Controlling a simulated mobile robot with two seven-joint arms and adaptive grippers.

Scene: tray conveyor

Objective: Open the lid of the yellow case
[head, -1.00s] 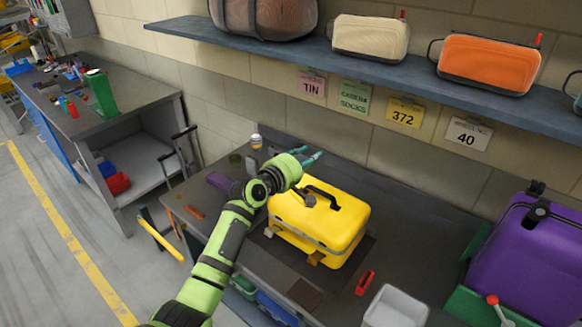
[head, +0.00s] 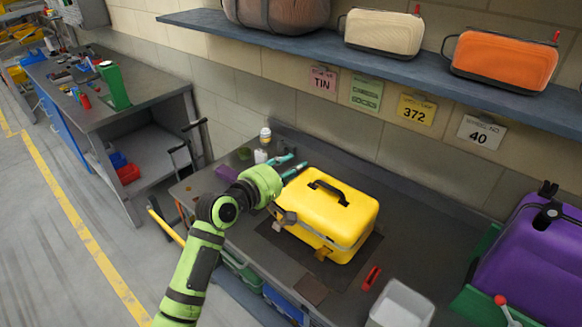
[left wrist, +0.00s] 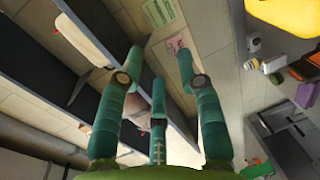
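A corner of yellow, likely the case, shows in the left wrist view (left wrist: 285,14). My left gripper (head: 290,166) is beside the case's back left, apart from the handle. In the left wrist view its teal fingers (left wrist: 159,62) are spread with nothing between them. My right gripper is out of view.
A white-capped bottle (head: 265,137) and a purple item (head: 226,174) are on the bench's left. A red-handled item (head: 371,278) and a white bin (head: 400,305) are in front right. A purple case (head: 525,255) stands far right. A shelf (head: 380,62) overhangs the back.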

